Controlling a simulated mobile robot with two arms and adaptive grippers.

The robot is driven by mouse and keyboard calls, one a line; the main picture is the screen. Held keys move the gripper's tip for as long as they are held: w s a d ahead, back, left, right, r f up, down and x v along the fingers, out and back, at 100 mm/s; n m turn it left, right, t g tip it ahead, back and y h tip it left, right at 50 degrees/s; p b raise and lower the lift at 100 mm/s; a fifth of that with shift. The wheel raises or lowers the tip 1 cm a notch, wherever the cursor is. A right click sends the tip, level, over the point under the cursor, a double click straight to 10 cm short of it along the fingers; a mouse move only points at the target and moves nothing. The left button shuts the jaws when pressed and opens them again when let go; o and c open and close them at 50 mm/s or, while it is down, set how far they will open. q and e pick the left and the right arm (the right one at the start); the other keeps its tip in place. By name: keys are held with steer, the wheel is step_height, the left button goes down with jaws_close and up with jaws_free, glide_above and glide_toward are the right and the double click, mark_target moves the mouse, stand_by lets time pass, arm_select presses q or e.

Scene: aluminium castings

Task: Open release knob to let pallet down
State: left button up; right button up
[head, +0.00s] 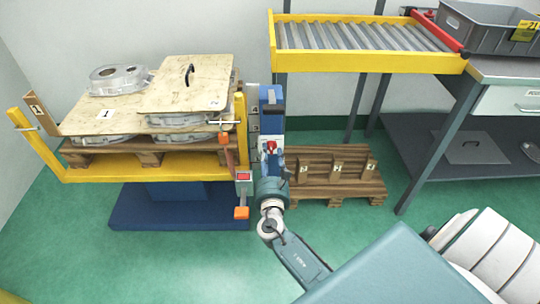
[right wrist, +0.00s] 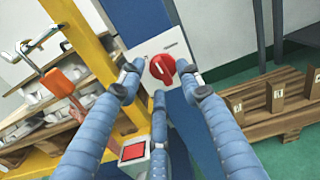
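The release knob (right wrist: 161,68) is red and sits on a pale plate on the blue column; it also shows in the head view (head: 271,146). My right gripper (right wrist: 158,82) has its blue fingers spread around the knob, one on each side and one below. Gaps show beside the knob, though I cannot tell whether a fingertip touches it. The right gripper also shows at the column in the head view (head: 271,165). The wooden pallet (head: 105,154) rests raised on the yellow lift frame (head: 150,172), loaded with castings and boards. My left gripper is not in view.
A red button (right wrist: 133,151) on a grey box sits below the knob. A roller conveyor (head: 360,38) and a workbench (head: 500,70) stand right.

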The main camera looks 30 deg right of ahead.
steer(key=shift+w+d, duration=0.15)
steer(key=shift+w, duration=0.15)
jaws_close()
